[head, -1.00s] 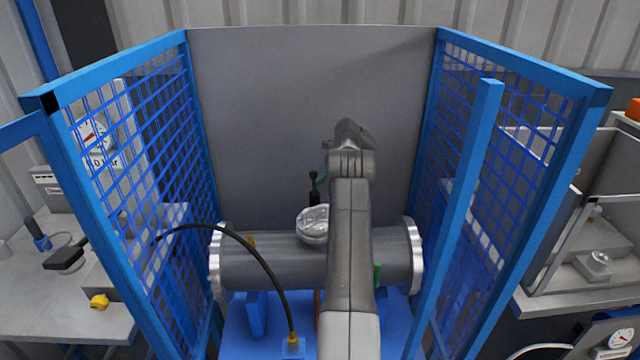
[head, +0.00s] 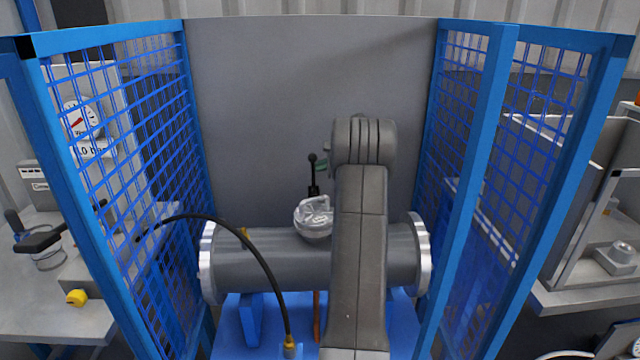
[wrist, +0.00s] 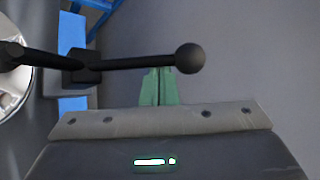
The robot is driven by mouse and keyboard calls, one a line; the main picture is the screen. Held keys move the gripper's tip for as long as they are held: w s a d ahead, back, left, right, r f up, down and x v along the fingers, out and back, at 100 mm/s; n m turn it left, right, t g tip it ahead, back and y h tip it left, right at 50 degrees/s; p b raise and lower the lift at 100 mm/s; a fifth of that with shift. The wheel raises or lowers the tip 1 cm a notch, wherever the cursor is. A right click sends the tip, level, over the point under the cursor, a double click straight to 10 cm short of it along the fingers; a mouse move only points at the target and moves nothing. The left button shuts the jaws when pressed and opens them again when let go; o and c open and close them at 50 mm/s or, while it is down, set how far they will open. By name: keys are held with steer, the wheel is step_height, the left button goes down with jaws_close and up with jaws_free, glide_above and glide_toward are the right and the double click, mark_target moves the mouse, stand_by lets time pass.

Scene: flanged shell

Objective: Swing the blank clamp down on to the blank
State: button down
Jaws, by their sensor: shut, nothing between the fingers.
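The blank clamp (head: 313,183) is black, with a ball knob on its handle, which stands upright behind the blank in the head view. In the wrist view the clamp's handle (wrist: 130,63) runs across to the ball knob (wrist: 189,59), and its other arm reaches left over the blank's edge. The blank (head: 313,217) is a pale round disc on top of the grey shell (head: 270,272); it also shows in the wrist view (wrist: 12,85). My gripper (wrist: 158,76) has green fingers, shut and empty, just beside the handle near the knob. I cannot tell whether they touch it. My arm hides most of the gripper in the head view.
Blue mesh guards (head: 160,130) stand left and right, with a grey panel (head: 260,110) behind. A black hose (head: 255,255) arches in front of the shell. The shell rests on a blue stand (head: 236,325). Side benches lie outside the guards.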

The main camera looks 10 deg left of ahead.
steer(key=shift+s+d+r+n+t+y+b, duration=0.1)
steer(key=shift+s+r+n+t+y+b, duration=0.3)
steer(key=shift+b, duration=1.05)
steer(key=shift+s+d+r+n+t+y+b, duration=0.15)
steer(key=shift+s+t+b, duration=0.3)
steer(key=shift+b, duration=0.95)
steer(key=shift+s+r+n+t+y+b, duration=0.25)
steer(key=shift+s+n+t+b, duration=0.15)
steer(key=shift+b, duration=1.05)
steer(key=shift+s, duration=0.1)
steer(key=shift+a+r, duration=0.15)
steer(key=shift+r, duration=0.05)
steer(key=shift+s, duration=0.1)
steer(key=v, duration=1.4)
steer(key=shift+d+f, duration=0.25)
steer(key=shift+f, duration=0.15)
